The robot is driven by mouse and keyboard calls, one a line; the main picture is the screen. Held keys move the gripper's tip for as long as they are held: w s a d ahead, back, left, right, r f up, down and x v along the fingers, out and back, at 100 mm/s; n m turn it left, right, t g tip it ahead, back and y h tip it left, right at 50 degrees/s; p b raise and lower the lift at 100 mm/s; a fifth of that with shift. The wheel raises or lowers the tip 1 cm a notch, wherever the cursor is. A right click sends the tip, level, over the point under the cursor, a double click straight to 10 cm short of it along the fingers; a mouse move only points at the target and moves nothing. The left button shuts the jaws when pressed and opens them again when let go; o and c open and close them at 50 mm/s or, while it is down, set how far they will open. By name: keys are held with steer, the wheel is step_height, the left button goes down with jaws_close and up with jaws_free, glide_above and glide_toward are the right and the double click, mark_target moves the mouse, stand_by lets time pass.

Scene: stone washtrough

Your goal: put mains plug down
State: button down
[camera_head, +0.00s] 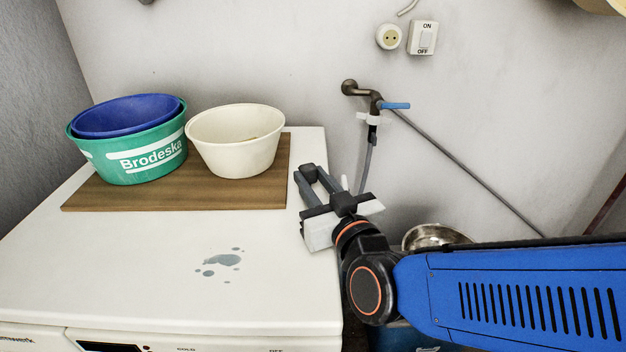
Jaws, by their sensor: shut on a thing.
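My gripper (305,174) is over the right edge of the white washing machine top (130,260), pointing away towards the wall. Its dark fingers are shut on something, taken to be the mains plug. I cannot make out the plug clearly; the fingers and the gripper body hide most or all of it. A socket (389,37) on the wall is empty.
A wooden board (240,192) carries a green basin (150,162) with a blue one (125,116) in it, and a cream basin (235,140). A tap (376,103) sticks out of the wall. A puddle (222,260) lies on the otherwise clear front top.

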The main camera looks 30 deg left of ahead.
steer(key=shift+d+f, duration=0.1)
steer(key=shift+f, duration=0.55)
steer(key=c, duration=1.4)
jaws_free()
steer(key=shift+f, duration=0.1)
steer(key=shift+c, duration=0.2)
steer(key=shift+f, duration=0.1)
steer(key=shift+r, duration=0.4)
steer(key=shift+s+d+r, duration=0.1)
steer(key=shift+s+r, duration=0.1)
steer(key=shift+s, duration=0.05)
steer(key=shift+r+v, duration=0.15)
steer(key=shift+v, duration=1.6)
steer(key=shift+r+v, duration=0.1)
steer(key=shift+v, duration=1.6)
steer(key=shift+w, duration=0.15)
